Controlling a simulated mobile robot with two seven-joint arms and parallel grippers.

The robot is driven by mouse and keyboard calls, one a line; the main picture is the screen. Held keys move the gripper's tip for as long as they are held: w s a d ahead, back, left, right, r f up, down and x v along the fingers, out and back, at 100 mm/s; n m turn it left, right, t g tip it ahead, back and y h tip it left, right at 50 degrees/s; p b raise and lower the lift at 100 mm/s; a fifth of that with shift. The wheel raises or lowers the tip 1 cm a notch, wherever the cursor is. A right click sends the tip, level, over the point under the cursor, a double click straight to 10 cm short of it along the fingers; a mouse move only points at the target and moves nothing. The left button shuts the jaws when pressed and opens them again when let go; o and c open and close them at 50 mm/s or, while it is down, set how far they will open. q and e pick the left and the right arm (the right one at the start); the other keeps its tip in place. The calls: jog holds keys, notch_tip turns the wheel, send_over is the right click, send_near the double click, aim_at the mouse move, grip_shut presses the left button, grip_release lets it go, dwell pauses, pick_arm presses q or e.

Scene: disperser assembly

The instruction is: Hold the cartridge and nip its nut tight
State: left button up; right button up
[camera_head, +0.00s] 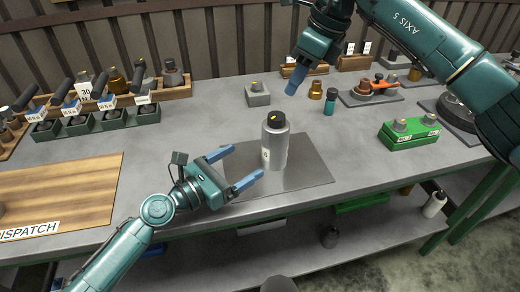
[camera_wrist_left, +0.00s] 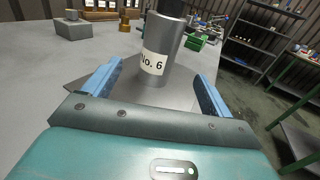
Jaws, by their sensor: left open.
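The cartridge (camera_head: 274,148) is a silver cylinder with a black nut (camera_head: 274,119) on top. It stands upright on a dark grey mat (camera_head: 312,172) near the bench's front edge. My left gripper (camera_head: 246,162) is open, low on the cartridge's left side, with its blue fingers pointing at it. In the left wrist view the cartridge (camera_wrist_left: 160,55), labelled "No. 6", stands ahead, centred between the spread fingers; no contact shows. Its top is cut off there. My right gripper (camera_head: 295,80) hangs above and beyond the cartridge, apart from the nut; its finger gap is hidden.
A grey block (camera_head: 258,95) stands behind the mat. A teal bottle (camera_head: 329,104) and brass part (camera_head: 315,90) are to its right. A green block (camera_head: 410,134) lies at right, and a wooden dispatch board (camera_head: 70,190) at left. Racks of parts line the back.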

aim_at(265, 149)
pick_arm(q)
jog(key=x, duration=0.9)
jog(key=shift+w+d, duration=0.25)
jog(key=shift+d, duration=0.05)
jog(key=shift+c, duration=0.6)
jog(key=shift+f, duration=0.1)
jog(key=c, duration=1.6)
jog(key=o, duration=1)
jog(key=c, duration=0.7)
